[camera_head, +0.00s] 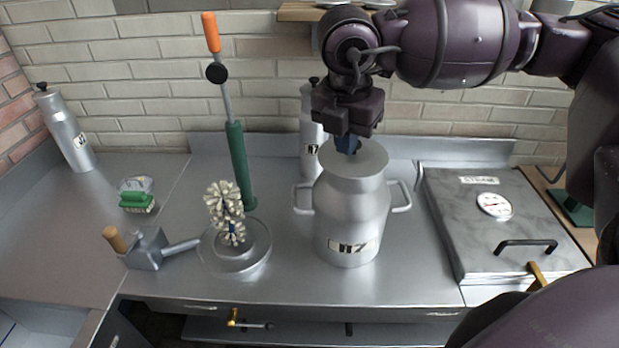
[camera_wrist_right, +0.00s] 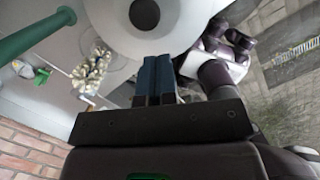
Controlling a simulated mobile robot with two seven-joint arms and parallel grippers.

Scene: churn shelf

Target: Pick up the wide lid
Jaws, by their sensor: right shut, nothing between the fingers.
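A wide-bodied metal churn (camera_head: 351,216) with two side handles stands upright on the counter. Its round, pale grey top (camera_head: 355,160) looks smooth; I cannot tell whether this is the wide lid. In the right wrist view a broad pale disc (camera_wrist_right: 110,30) with a dark round centre fills the upper middle. A flat, stepped metal disc (camera_head: 262,262) lies on the counter left of the churn and could also be a lid. My right gripper (camera_head: 348,147) is shut and empty, pointing down at the back edge of the churn's top; contact is unclear. My left gripper is out of view.
A bristle brush (camera_head: 228,205) and a green-handled tool (camera_head: 239,165) stand left of the churn. A slim can (camera_head: 308,150) is behind it. A marbled cover with a gauge (camera_head: 465,225) lies to the right. Free counter shows at far left.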

